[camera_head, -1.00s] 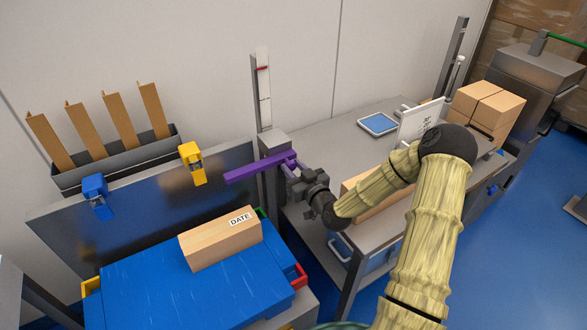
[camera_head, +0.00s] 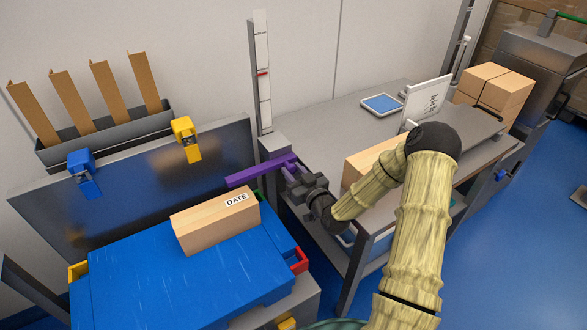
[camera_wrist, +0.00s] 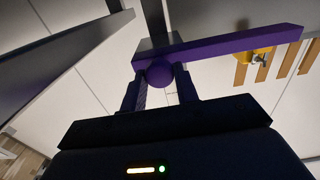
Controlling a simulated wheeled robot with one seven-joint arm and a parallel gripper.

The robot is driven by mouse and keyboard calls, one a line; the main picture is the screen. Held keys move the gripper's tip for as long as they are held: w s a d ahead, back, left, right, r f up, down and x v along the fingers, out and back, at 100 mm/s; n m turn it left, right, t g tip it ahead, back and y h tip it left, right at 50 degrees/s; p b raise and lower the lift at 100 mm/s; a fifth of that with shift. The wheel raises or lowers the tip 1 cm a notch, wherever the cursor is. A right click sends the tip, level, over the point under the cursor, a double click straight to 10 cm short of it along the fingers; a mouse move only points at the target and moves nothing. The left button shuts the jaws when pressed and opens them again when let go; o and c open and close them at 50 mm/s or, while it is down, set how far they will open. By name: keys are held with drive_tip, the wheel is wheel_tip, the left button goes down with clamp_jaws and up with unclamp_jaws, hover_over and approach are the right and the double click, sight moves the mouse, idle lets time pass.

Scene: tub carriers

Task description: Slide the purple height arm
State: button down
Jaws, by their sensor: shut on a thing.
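The purple height arm (camera_head: 250,173) is a flat bar running sideways from the foot of a grey post with a white scale strip (camera_head: 262,85). A red mark (camera_head: 263,73) sits part way down the strip. My gripper (camera_head: 294,173) reaches it from the right, over the near left corner of the grey table. In the wrist view the purple bar (camera_wrist: 230,43) crosses beyond the fingers, with a round purple knob (camera_wrist: 159,75) between them. My gripper (camera_wrist: 160,88) is shut on this knob. The fingers partly hide the knob's sides.
A blue tub lid (camera_head: 150,280) carries a wooden block marked DATE (camera_head: 215,222), left of the arm. A grey metal panel (camera_head: 140,185) with blue and yellow clips stands behind it. The grey table (camera_head: 335,125) holds a blue-topped pad (camera_head: 382,104), a white sign (camera_head: 428,100) and cardboard boxes (camera_head: 495,90).

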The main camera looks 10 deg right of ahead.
wheel_tip(320, 180, down, 8)
drive_tip(key=b, duration=0.4)
drive_tip(key=shift+r, duration=0.1)
drive_tip(key=c, duration=1.1)
unclamp_jaws()
drive_tip(key=v, duration=1.7)
drive_tip(key=shift+s+r+p, duration=0.1)
drive_tip(key=shift+s+p, duration=0.1)
drive_tip(key=shift+p, duration=0.1)
